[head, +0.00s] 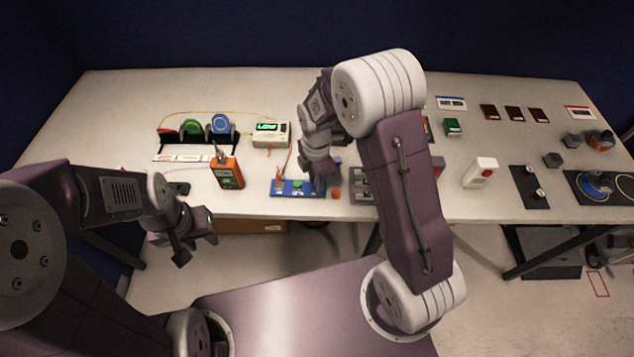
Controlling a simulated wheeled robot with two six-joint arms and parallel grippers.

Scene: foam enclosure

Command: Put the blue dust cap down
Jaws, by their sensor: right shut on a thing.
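My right gripper (321,181) is shut, pointing down at the right end of the blue tray (308,192) near the table's front edge. Its fingers hide what they hold, so the blue dust cap cannot be made out clearly. The tray carries a green piece (297,184) and an orange-brown piece (279,183). An orange cap (336,194) lies just right of the gripper, and a small purple piece (338,160) shows behind it. My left gripper (196,249) is open and empty in front of the table edge, away from the tray.
An orange handheld meter (228,173) stands left of the tray. A white device with a green display (270,134) is behind, beside a rack with green and blue reels (221,124). A grey slotted block (361,187) is close on the right, partly behind my arm.

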